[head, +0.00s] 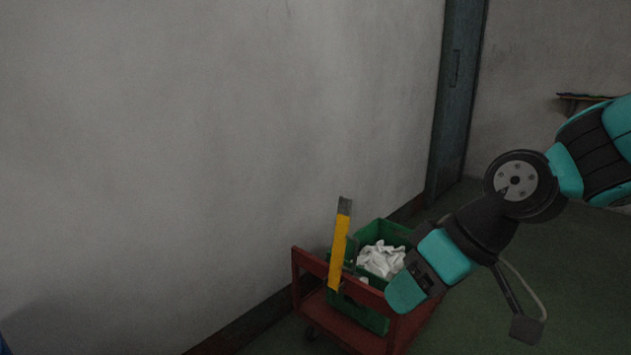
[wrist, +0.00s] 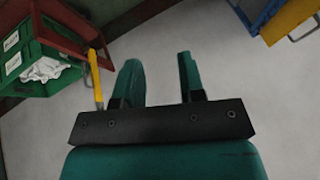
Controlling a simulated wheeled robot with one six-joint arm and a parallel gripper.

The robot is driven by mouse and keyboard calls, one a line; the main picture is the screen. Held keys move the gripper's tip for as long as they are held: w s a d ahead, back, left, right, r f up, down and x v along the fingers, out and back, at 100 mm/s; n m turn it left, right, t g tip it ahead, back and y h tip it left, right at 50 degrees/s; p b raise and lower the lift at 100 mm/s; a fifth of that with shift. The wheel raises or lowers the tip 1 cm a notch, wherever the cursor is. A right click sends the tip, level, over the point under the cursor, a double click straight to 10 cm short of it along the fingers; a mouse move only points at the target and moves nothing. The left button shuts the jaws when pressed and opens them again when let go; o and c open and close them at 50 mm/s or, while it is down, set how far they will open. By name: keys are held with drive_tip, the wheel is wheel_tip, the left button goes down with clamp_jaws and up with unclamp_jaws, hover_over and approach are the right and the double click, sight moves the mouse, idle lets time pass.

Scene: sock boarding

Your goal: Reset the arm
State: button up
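My gripper shows in the wrist view (wrist: 158,62) with its two teal fingers apart and nothing between them. In the head view my arm reaches in from the right, and the teal end of my gripper (head: 404,294) covers part of a red cart (head: 311,268). A green crate (head: 365,237) with white socks (head: 381,259) in it stands on the cart. I cannot tell from the head view how far my gripper is from the cart. The wrist view shows the cart and the green crate (wrist: 35,76) at the upper left, clear of the fingers.
A yellow upright piece with a grey top (head: 340,246) stands at the cart's near side. A grey wall (head: 200,150) runs along the left, with a dark door (head: 457,100) behind. The wrist view shows blue and yellow items (wrist: 291,20) at upper right. The floor between is clear.

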drive_tip(key=s+d+g+h, duration=0.2)
drive_tip(key=s+d, duration=0.1)
drive_tip(key=s, duration=1)
wheel_tip(320, 180, up, 32)
drive_tip(key=p, duration=3.1)
drive_tip(key=shift+w+r+m, duration=0.15)
drive_tip(key=shift+r+m, duration=0.05)
drive_tip(key=shift+m, duration=0.1)
drive_tip(key=shift+a, duration=0.1)
